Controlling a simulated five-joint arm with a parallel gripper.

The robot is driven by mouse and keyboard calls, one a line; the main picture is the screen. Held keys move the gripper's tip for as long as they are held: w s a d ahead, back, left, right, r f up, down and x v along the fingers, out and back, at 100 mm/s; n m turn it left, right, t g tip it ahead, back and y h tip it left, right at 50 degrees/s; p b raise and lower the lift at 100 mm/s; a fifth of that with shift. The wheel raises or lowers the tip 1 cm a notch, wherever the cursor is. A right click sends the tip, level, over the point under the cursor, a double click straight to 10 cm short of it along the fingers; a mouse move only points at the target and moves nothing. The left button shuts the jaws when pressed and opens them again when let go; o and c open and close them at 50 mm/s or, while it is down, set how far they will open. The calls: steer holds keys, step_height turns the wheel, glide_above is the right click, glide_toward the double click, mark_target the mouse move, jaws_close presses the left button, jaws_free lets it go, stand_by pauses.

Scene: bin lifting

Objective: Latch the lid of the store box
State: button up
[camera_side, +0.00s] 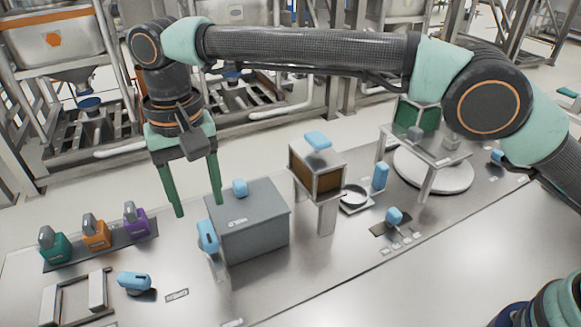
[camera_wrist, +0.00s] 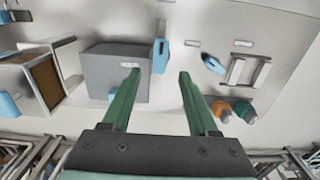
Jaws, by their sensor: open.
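A grey box (camera_side: 258,238) with a printed label, which I take for the store box, stands on the steel table; it also shows in the wrist view (camera_wrist: 100,65). Its top looks closed, with a blue knob (camera_side: 239,187) on it. A blue handle (camera_side: 207,236) stands upright at the box's left side, and shows in the wrist view (camera_wrist: 160,55). Whether this handle is the latch I cannot tell. My gripper (camera_side: 200,209) is open and empty, pointing down above the box's left end. In the wrist view its green fingers (camera_wrist: 157,75) straddle the handle's line of sight, apart from it.
Teal, orange and purple containers (camera_side: 96,236) stand on a dark tray at the left. A blue-handled piece (camera_side: 134,282) and a metal frame (camera_side: 75,297) lie in front. A brown-sided box on legs (camera_side: 316,172) stands right of the grey box. Bare table lies in front.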

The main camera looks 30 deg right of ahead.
mark_target(206, 229)
step_height(206, 229, down, 7)
steer(key=shift+r, duration=0.15)
jaws_close()
